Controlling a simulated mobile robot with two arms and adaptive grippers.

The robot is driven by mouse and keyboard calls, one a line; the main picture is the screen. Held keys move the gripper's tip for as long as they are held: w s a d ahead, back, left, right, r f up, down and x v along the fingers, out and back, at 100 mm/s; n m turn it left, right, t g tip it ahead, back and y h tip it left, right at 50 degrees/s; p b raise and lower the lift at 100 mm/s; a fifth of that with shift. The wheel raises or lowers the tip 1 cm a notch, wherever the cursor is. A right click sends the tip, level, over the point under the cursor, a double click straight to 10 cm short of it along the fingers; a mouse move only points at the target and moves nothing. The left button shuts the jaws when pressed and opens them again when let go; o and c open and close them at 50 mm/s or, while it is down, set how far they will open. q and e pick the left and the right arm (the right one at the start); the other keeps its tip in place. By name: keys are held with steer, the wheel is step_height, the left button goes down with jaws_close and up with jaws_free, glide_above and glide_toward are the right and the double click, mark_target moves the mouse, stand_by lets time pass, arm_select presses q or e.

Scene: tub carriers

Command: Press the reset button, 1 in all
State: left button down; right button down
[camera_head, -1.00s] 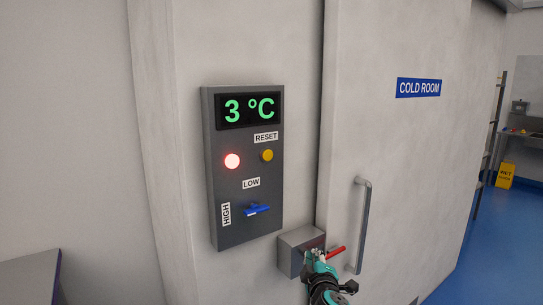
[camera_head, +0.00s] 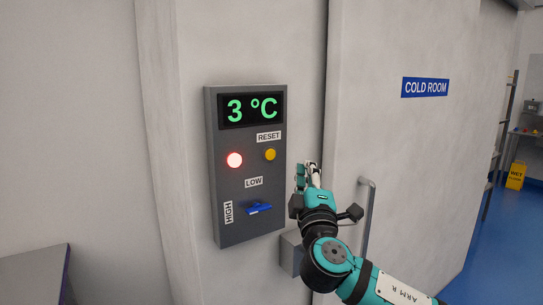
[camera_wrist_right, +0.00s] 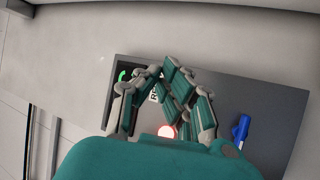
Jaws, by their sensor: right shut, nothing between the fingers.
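The yellow reset button (camera_head: 270,154) sits on the grey control panel (camera_head: 222,226) under the RESET label (camera_head: 269,137). Left of it glows a red lamp (camera_head: 234,160), which also shows in the right wrist view (camera_wrist_right: 167,131). My right gripper (camera_head: 306,166) is shut and empty, in front of the wall just right of the panel, apart from the button in the head view. In the right wrist view its fingers (camera_wrist_right: 160,72) come together over the panel and hide the button and part of the RESET label. My left gripper is out of view.
The display (camera_head: 251,110) reads 3 °C. A blue lever (camera_head: 259,208) is on the panel near the LOW label (camera_head: 254,182). The cold room door (camera_head: 400,150) with its vertical handle (camera_head: 367,215) and a grey box (camera_head: 290,252) are to the right.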

mark_target(270, 155)
steer(key=shift+w+a+b, duration=0.25)
steer(key=shift+w+a, duration=0.6)
steer(key=shift+w, duration=0.35)
steer(key=shift+w+a+b, duration=0.25)
steer(key=shift+w+a, duration=0.65)
steer(key=shift+w, duration=0.35)
steer(key=shift+w+a+b, duration=0.25)
steer(key=shift+w+a, duration=0.6)
steer(key=shift+w, duration=0.35)
steer(key=shift+f, duration=0.1)
steer(key=shift+w+a+b, duration=0.2)
steer(key=shift+b, duration=0.2)
steer(key=shift+w, duration=0.1)
